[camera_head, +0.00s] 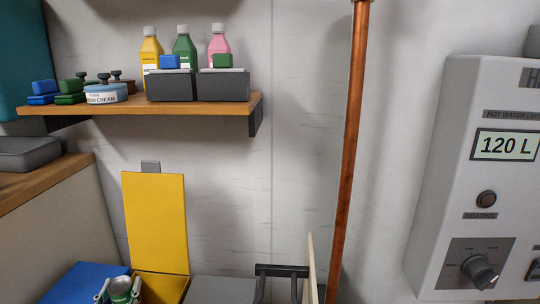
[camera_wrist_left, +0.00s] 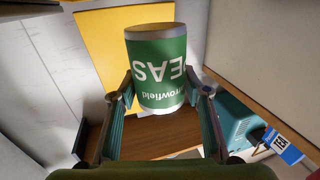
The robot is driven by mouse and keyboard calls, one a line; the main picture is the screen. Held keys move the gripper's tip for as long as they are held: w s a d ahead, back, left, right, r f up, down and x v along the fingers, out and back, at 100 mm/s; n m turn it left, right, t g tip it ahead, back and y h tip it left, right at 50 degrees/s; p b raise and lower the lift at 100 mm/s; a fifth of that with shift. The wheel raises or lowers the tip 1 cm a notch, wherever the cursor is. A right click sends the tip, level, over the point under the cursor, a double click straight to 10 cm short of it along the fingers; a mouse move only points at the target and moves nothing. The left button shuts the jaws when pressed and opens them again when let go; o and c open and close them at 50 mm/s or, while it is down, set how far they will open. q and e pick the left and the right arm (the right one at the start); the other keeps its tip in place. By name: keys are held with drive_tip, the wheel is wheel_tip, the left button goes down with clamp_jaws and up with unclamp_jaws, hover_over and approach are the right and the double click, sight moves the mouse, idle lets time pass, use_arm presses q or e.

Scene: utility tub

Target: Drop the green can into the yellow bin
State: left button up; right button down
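The green can (camera_head: 121,289) has a silver end and shows at the bottom edge of the head view. In the left wrist view the can (camera_wrist_left: 160,72) has a green label reading PEAS, upside down. My left gripper (camera_head: 119,291) is shut on the can, with one finger on each side. The yellow bin (camera_head: 165,288) is just right of the can in the head view, with its yellow lid (camera_head: 156,215) raised against the wall. Most of the bin's body is cut off by the frame. My right gripper is not in view.
A blue bin (camera_head: 72,283) is left of the can, and a grey bin (camera_head: 222,291) is right of the yellow one. A wooden shelf (camera_head: 200,105) with bottles and boxes hangs above. A copper pipe (camera_head: 352,150) runs down the wall. A wooden counter (camera_head: 45,183) is at the left.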

use_arm(q)
drive_tip(key=shift+o, duration=0.6)
drive_tip(key=shift+r, duration=0.15)
wheel_tip(320, 180, up, 10)
drive_tip(key=shift+f, duration=0.15)
drive_tip(key=shift+f, duration=0.1)
